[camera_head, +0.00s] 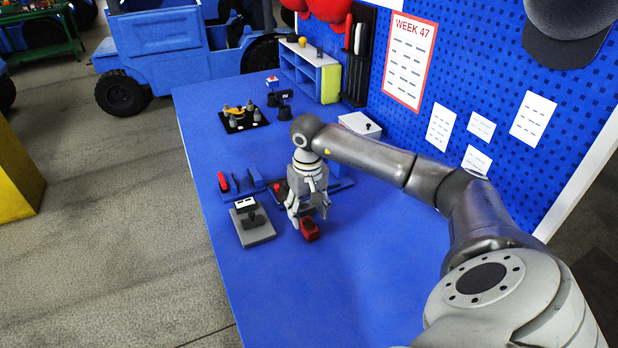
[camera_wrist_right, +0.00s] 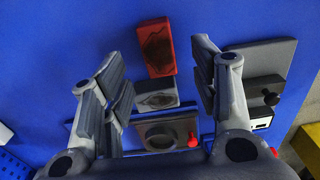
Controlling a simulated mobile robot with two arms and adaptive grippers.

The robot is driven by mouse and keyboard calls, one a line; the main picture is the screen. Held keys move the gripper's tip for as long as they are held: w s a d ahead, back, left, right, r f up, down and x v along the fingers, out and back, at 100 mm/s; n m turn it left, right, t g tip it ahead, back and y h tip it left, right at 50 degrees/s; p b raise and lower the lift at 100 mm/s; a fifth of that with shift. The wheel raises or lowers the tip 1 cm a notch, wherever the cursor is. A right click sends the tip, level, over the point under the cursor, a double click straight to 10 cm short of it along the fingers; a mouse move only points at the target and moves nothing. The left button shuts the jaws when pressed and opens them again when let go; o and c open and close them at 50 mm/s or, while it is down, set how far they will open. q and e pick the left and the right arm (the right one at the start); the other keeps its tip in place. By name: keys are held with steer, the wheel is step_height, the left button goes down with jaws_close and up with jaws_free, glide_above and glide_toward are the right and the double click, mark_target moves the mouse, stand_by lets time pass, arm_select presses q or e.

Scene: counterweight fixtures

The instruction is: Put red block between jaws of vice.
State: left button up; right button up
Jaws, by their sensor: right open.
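The red block (camera_head: 310,230) lies on the blue bench just in front of my right gripper (camera_head: 308,212). In the right wrist view the red block (camera_wrist_right: 160,50) has a dark patch on its face and lies ahead of the space between my spread fingers (camera_wrist_right: 160,95). My right gripper is open and empty. A grey block (camera_wrist_right: 156,95) with a dark patch sits between the fingers, close to the red block. A dark fixture (camera_wrist_right: 165,131) with a round feature and red knob is behind it. I cannot tell clearly which part is the vice. My left gripper is not in view.
A grey plate fixture (camera_head: 255,237) with a black knob stands left of the gripper. A blue tray (camera_head: 240,187) holds red and black items. A black board (camera_head: 243,119) and a blue shelf (camera_head: 303,72) stand farther back. The bench front is clear.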

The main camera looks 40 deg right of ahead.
mark_target(309, 224)
steer(key=f, duration=0.1)
steer(key=f+p, duration=0.1)
steer(key=f, duration=0.2)
steer(key=shift+s+f, duration=0.1)
steer(key=shift+s, duration=0.15)
steer(key=shift+f, duration=0.4)
jaws_close()
steer(key=shift+r, duration=0.1)
